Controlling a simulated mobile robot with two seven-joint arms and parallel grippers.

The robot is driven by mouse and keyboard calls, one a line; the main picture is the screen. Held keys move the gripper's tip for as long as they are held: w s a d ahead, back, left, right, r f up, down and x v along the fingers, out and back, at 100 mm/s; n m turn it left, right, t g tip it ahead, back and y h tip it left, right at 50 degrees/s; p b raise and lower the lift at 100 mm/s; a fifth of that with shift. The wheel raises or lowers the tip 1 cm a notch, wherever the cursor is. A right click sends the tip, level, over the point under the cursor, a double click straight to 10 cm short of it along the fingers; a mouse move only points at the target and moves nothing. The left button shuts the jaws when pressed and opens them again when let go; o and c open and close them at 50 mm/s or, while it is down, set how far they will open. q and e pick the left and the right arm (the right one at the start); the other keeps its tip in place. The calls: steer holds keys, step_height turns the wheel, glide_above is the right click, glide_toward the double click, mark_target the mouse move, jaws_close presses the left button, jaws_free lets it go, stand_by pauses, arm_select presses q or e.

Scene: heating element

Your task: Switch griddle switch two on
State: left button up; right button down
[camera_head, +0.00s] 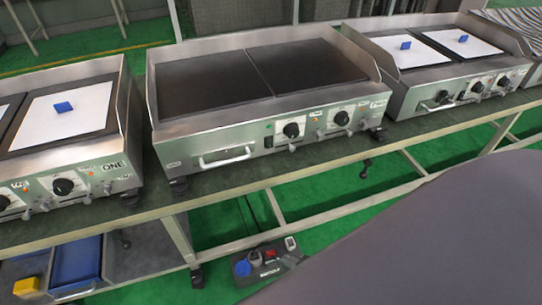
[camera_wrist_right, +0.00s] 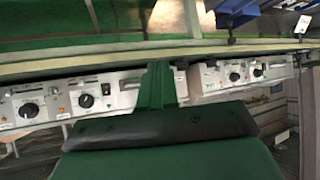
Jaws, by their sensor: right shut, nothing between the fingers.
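The steel griddle (camera_head: 262,75) marked TWO stands in the middle of the head view, with two dark plates. Its front panel (camera_head: 222,150) carries a small rocker switch (camera_head: 268,136), a knob (camera_head: 291,130) and a second knob (camera_head: 341,118). The switch's position is too small to tell. In the right wrist view the panels appear upside down, and a black rocker (camera_wrist_right: 106,89) shows beside a knob (camera_wrist_right: 86,101). My right gripper (camera_wrist_right: 158,68) is shut and empty there, to the right of that rocker and apart from it. My left gripper is not in view.
Griddle ONE (camera_head: 124,158) stands at the left and another griddle (camera_head: 420,100) at the right, each with blue blocks on white sheets. They share a long bench (camera_head: 250,180). A grey shape, perhaps mine, covers the lower right. A power strip (camera_head: 265,262) lies below.

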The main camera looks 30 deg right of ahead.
stand_by(0.3)
arm_select(q)
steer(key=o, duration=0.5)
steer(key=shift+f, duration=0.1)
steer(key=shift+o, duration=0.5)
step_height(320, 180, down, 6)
steer(key=b, duration=0.7)
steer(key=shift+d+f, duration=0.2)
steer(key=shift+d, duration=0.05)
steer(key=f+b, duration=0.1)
steer(key=b, duration=0.1)
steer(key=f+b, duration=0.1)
steer(key=b, duration=0.1)
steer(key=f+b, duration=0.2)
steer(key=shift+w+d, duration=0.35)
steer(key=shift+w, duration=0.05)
arm_select(e)
steer(key=w+d+n+t+h, duration=0.2)
steer(key=w+d+n, duration=0.4)
steer(key=w, duration=0.4)
steer(key=w+d+n+t+h, duration=0.3)
steer(key=w+d+n, duration=0.4)
steer(key=w, duration=0.3)
steer(key=shift+w+d+t+h, duration=0.2)
steer(key=shift+d+t+h, duration=0.1)
steer(key=shift+d+t, duration=0.1)
steer(key=shift+a, duration=0.1)
